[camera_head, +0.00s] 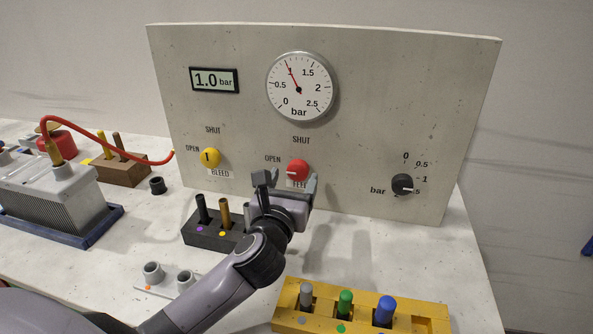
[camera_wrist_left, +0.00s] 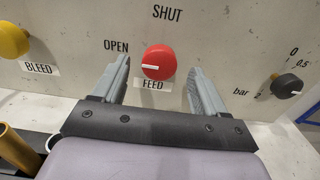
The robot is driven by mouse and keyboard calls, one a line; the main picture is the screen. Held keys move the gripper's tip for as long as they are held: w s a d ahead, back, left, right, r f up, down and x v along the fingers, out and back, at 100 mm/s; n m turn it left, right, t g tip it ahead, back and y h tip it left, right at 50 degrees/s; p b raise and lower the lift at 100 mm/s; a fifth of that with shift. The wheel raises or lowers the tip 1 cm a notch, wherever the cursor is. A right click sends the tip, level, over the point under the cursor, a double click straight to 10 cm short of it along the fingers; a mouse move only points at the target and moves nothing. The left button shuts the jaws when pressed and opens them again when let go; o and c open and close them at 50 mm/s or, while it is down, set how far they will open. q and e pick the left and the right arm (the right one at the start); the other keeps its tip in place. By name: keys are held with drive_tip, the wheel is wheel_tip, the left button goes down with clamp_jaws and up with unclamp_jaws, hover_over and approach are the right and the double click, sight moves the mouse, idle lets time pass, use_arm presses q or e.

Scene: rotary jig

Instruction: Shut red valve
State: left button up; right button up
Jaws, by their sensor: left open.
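The red valve (camera_head: 298,171) is a round knob labelled FEED on the upright grey panel (camera_head: 380,110). It also shows in the left wrist view (camera_wrist_left: 159,60). Its white mark points left, towards OPEN; SHUT is printed above it. My left gripper (camera_head: 288,182) is open in front of the knob. In the left wrist view its two fingers (camera_wrist_left: 159,75) stand on either side of the knob, with a visible gap on each side. I cannot tell how far the fingertips are from the panel. The right gripper is not in view.
The yellow BLEED knob (camera_head: 210,157) is left of the red one, and a black bar dial (camera_head: 402,184) is right. The gauge (camera_head: 299,87) reads about 1. A dark block (camera_head: 196,232) with pegs and a yellow block (camera_head: 290,312) flank my arm.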

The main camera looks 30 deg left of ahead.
sight(299, 174)
use_arm(q)
drive_tip(key=shift+x, duration=1.6)
drive_tip(key=c, duration=1)
drive_tip(key=m+p, duration=0.3)
drive_tip(key=p, duration=0.2)
drive_tip(key=shift+r, duration=0.2)
drive_tip(key=shift+c, duration=0.2)
drive_tip(key=shift+f+m+p, duration=0.15)
drive_tip(key=shift+m+p, duration=0.4)
drive_tip(key=shift+m, duration=0.45)
drive_tip(key=shift+d+f+m, duration=0.1)
drive_tip(key=shift+m, duration=0.8)
drive_tip(key=m, duration=0.4)
drive_tip(key=shift+f+m, duration=0.1)
drive_tip(key=shift+m, duration=0.3)
drive_tip(key=m, duration=0.6)
drive_tip(key=shift+d+f, duration=0.1)
drive_tip(key=shift+f, duration=0.05)
drive_tip(key=shift+m, duration=0.4)
